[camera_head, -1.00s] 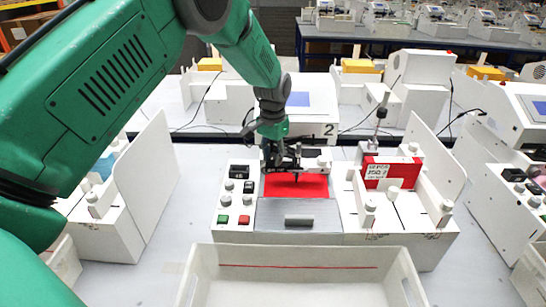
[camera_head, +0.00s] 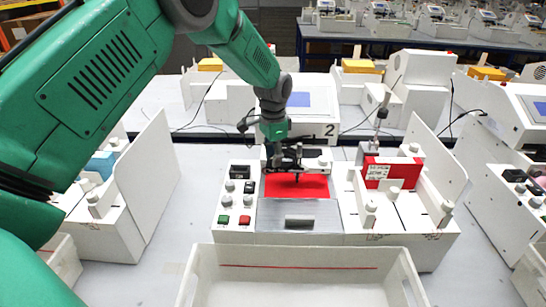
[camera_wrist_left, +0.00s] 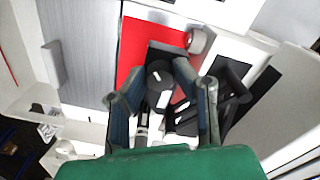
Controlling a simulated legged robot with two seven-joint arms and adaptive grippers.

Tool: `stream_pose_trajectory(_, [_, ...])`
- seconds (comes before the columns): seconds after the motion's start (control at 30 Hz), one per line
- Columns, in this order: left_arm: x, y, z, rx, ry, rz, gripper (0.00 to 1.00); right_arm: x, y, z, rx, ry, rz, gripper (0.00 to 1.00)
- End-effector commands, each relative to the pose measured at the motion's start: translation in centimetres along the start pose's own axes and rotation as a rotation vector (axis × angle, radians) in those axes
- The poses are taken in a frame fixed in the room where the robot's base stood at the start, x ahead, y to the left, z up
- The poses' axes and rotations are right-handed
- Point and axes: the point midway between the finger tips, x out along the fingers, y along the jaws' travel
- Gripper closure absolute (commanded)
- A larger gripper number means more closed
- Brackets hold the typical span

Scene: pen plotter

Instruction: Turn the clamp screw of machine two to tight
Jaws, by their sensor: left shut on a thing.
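Machine two (camera_head: 322,222), with a "2" on its back housing, stands in the middle of the head view, with a red sheet (camera_head: 312,187) on its bed. My left gripper (camera_head: 284,168) reaches down over the back of that bed, by the pen carriage. In the left wrist view, the fingers of my left gripper (camera_wrist_left: 164,95) stand on either side of a black clamp screw knob (camera_wrist_left: 158,75) with a white mark, shut on it. The head view hides most of the knob behind the gripper. My right gripper is in neither view.
A white tray (camera_head: 204,276) stands in front of machine two. A red and white box (camera_head: 382,172) sits in the unit at its right. Control knobs and buttons (camera_head: 235,200) are on its left panel. Other machines stand on both sides and behind.

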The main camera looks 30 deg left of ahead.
Motion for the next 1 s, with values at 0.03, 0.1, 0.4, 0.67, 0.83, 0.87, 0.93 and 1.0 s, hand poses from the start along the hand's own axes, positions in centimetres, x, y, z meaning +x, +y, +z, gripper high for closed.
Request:
stream_pose_trajectory(0.03, [-0.1,-0.1,-0.4,0.001,0.011,-0.006,1.00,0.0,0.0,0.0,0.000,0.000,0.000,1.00])
stream_pose_trajectory(0.1, [-0.1,-0.1,-0.3,0.001,0.011,-0.006,1.00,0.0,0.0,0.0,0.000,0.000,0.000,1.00])
stream_pose_trajectory(0.4, [-0.1,-0.1,-0.2,0.000,0.008,-0.004,0.56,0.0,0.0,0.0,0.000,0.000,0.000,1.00])
stream_pose_trajectory(0.67, [-0.4,0.1,0.1,-0.001,0.006,-0.003,0.56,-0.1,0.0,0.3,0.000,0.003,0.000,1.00])
stream_pose_trajectory(0.83, [-2.4,0.0,0.0,-0.001,0.007,-0.004,0.56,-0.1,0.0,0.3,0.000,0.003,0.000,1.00])
stream_pose_trajectory(0.87, [-3.0,0.0,-0.1,-0.001,0.007,-0.004,0.56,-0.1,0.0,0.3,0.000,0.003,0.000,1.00])
stream_pose_trajectory(0.93, [-4.5,-0.1,-0.1,0.000,0.007,-0.004,0.56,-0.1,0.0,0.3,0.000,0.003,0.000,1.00])
stream_pose_trajectory(1.0, [-6.0,-0.1,-0.2,0.000,0.007,-0.004,0.56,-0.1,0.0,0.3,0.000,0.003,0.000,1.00])
